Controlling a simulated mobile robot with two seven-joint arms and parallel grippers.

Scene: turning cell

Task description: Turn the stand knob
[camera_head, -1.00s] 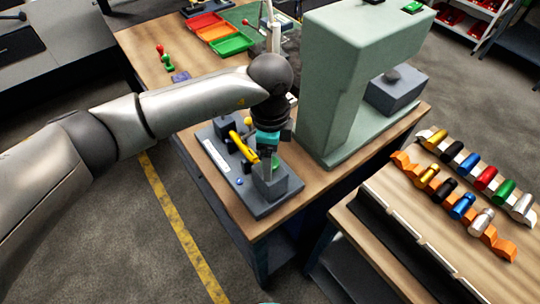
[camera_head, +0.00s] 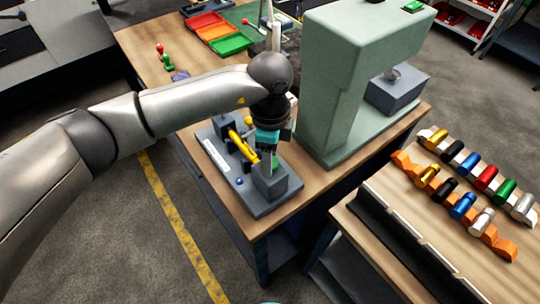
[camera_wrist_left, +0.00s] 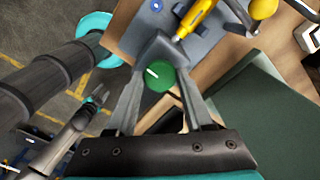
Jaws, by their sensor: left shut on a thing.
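The stand (camera_head: 222,172) is a grey base plate on the near corner of the wooden table, with a yellow bar (camera_head: 243,146), a blue button (camera_head: 239,181) and a grey block (camera_head: 278,186) on it. The stand knob (camera_wrist_left: 160,77) is round and green with a white mark, seen between the fingers in the left wrist view. My left gripper (camera_head: 268,158) points down over the block and is shut on the knob. In the head view the gripper and block mostly hide the knob. A second arm's gripper (camera_wrist_left: 97,98) shows small in the left wrist view; its fingers are unclear.
A tall pale green machine (camera_head: 338,85) stands close right of the gripper. Orange racks (camera_head: 475,221) with coloured cylinders lie on another table at right. Red, orange and green trays (camera_head: 232,43) are at the back. Floor is free at front left.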

